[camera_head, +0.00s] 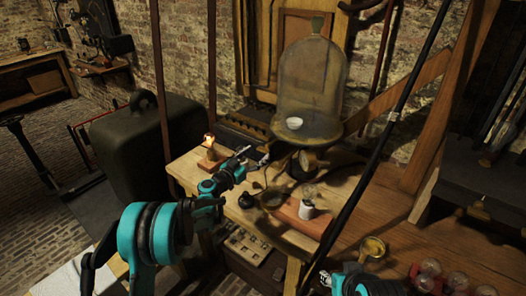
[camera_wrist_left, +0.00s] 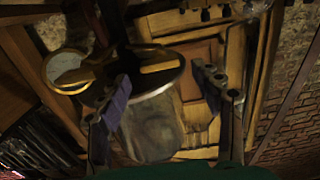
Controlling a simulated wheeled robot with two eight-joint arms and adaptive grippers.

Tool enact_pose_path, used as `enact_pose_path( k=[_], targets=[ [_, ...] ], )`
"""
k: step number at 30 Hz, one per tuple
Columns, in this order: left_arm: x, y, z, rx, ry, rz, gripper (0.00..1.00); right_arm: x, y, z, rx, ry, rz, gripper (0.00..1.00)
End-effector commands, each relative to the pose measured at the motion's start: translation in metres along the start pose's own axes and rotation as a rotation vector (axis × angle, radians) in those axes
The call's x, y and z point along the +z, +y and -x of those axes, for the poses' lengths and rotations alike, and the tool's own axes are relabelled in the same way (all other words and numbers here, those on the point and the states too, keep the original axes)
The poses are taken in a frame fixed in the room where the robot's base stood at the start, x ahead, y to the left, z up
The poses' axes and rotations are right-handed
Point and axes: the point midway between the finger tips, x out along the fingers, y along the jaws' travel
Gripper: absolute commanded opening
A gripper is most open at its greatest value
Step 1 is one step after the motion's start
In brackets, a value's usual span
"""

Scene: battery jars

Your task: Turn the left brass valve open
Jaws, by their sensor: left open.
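My left gripper (camera_head: 254,158) is open over the left part of the wooden bench, in front of and below the glass bell jar's stand. Its two fingers are apart and empty in the left wrist view (camera_wrist_left: 162,76). Dark and brass fittings with a round gauge (camera_head: 301,166) sit under the stand, just right of the gripper. I cannot pick out the left brass valve for certain among them, or tell whether the gripper touches it. My right arm shows only in part at the bottom edge; its jaws are not clear.
The glass bell jar (camera_head: 311,72) stands on a round plate with a white dish (camera_head: 293,123) in it. A dark rod crosses at right.

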Motion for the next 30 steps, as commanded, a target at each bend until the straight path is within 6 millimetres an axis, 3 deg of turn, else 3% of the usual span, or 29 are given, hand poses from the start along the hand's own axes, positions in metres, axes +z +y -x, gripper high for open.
enact_pose_path(
  k=[3,9,19,25,30],
  targets=[
    [0.003,0.001,-0.021,0.002,0.0,0.0,0.66,0.005,0.0,-0.007,0.0,0.0,0.0,0.4],
    [0.001,0.0,-0.043,0.0,-0.001,0.001,0.66,0.009,0.0,-0.012,0.0,0.0,0.0,0.4],
    [0.0,0.0,-0.047,0.0,-0.001,0.001,0.66,0.009,0.0,-0.012,0.0,0.0,0.0,0.4],
    [0.0,0.0,-0.047,0.0,-0.001,0.001,0.15,0.009,0.0,-0.012,0.0,0.0,0.0,0.4],
    [0.0,0.0,-0.047,0.0,-0.001,0.004,0.15,0.009,0.0,-0.012,0.0,0.0,0.0,0.4]
  ],
)
